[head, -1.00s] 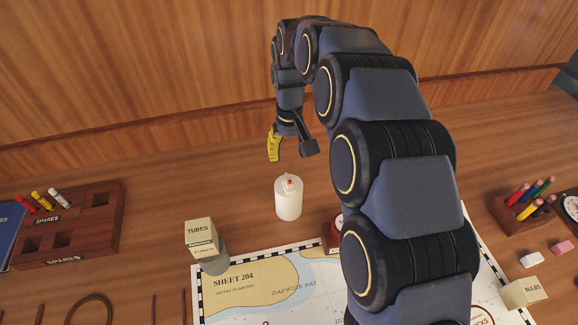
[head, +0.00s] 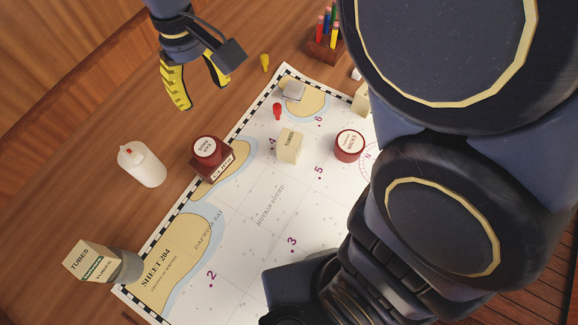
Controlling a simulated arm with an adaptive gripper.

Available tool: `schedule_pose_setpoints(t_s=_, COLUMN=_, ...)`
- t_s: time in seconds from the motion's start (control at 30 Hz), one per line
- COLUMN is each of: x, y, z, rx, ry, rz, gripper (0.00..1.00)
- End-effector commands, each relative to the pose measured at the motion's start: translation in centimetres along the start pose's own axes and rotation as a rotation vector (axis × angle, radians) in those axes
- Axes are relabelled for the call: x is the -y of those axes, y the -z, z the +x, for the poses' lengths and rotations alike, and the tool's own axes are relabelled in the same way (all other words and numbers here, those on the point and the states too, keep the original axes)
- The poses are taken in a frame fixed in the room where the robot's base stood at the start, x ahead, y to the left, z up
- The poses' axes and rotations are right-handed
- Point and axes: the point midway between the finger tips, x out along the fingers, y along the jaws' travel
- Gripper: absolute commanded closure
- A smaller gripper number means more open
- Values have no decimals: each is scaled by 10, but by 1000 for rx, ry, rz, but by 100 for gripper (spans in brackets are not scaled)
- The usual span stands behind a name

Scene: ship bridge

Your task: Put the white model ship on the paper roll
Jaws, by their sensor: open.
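A white upright cylinder (head: 147,172), which looks like the paper roll, stands on the wooden desk left of the chart in the head view. A small white shape with a red spot (head: 127,151) sits on its top; it may be the white model ship, but it is too small to tell for sure. My gripper (head: 203,97) is above and to the right of the cylinder in the picture, apart from it. Its yellow fingers are spread, with nothing seen between them.
A chart (head: 262,232) covers the middle. A dark red block (head: 212,166) with a round tin, a cream box (head: 290,147) and a red tin (head: 349,146) stand there. A tubes box (head: 92,260) rests at lower left. A pencil holder (head: 325,45) is at the back. My arm hides the right side.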

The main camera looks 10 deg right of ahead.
Motion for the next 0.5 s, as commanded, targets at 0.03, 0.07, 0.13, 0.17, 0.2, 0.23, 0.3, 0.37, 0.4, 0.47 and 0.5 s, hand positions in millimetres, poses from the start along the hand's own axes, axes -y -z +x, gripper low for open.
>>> schedule_pose_setpoints(t_s=0.03, x=-16, y=-28, z=-5, rx=2, ry=2, rz=58, gripper=57)
schedule_pose_setpoints(t_s=0.07, x=-22, y=-45, z=-5, rx=10, ry=4, rz=87, gripper=57)
schedule_pose_setpoints(t_s=0.13, x=-35, y=-82, z=-5, rx=22, ry=7, rz=159, gripper=57)
schedule_pose_setpoints(t_s=0.17, x=-40, y=-98, z=-4, rx=26, ry=7, rz=191, gripper=57)
schedule_pose_setpoints(t_s=0.2, x=-44, y=-118, z=-2, rx=34, ry=9, rz=232, gripper=57)
schedule_pose_setpoints(t_s=0.23, x=-46, y=-132, z=0, rx=39, ry=11, rz=262, gripper=57)
schedule_pose_setpoints(t_s=0.3, x=-48, y=-163, z=6, rx=51, ry=15, rz=327, gripper=57)
schedule_pose_setpoints(t_s=0.37, x=-47, y=-184, z=11, rx=59, ry=19, rz=373, gripper=57)
schedule_pose_setpoints(t_s=0.4, x=-47, y=-195, z=14, rx=64, ry=21, rz=399, gripper=57)
schedule_pose_setpoints(t_s=0.47, x=-45, y=-207, z=18, rx=68, ry=24, rz=430, gripper=57)
schedule_pose_setpoints(t_s=0.5, x=-44, y=-214, z=21, rx=74, ry=27, rz=445, gripper=57)
